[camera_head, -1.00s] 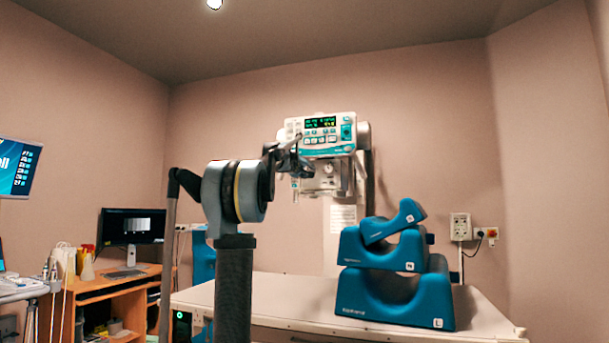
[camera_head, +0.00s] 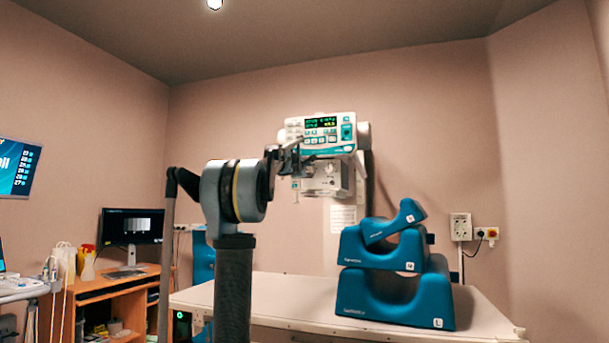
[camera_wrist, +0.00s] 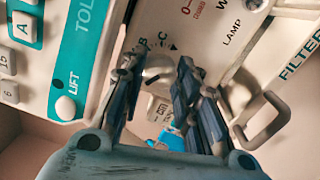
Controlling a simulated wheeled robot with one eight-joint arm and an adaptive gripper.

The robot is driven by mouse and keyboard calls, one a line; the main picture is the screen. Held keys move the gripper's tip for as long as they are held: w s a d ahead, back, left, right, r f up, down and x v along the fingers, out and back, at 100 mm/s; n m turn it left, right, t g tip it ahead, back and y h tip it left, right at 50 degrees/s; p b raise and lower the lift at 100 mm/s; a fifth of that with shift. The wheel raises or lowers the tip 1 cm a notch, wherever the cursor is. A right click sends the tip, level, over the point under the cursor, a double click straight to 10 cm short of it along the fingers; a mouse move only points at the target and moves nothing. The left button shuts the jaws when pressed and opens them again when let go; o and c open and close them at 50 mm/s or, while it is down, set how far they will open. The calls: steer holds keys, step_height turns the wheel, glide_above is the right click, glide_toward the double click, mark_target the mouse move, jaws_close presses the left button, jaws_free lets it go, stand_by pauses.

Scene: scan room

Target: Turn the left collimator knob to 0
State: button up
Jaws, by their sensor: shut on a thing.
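The x-ray head with its control panel (camera_head: 325,128) hangs behind the table, with the white collimator box (camera_head: 328,182) under it. In the wrist view, a pale knob (camera_wrist: 158,72) sits on the collimator face between the dark fingers of my gripper (camera_wrist: 157,75). The fingers are shut on the knob from both sides. In the head view my gripper (camera_head: 290,158) is at the left of the collimator and hides the left knob.
The table (camera_head: 280,292) carries blue foam supports (camera_head: 395,300) at its right. In the wrist view, the teal-edged panel (camera_wrist: 85,45) is close on the left, and a metal hook-shaped handle (camera_wrist: 268,120) is close on the right.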

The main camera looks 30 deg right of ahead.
steer(key=n, duration=0.7)
steer(key=shift+w, duration=0.1)
stand_by(0.5)
steer(key=o, duration=1.1)
steer(key=v, duration=1.2)
steer(key=shift+f, duration=0.1)
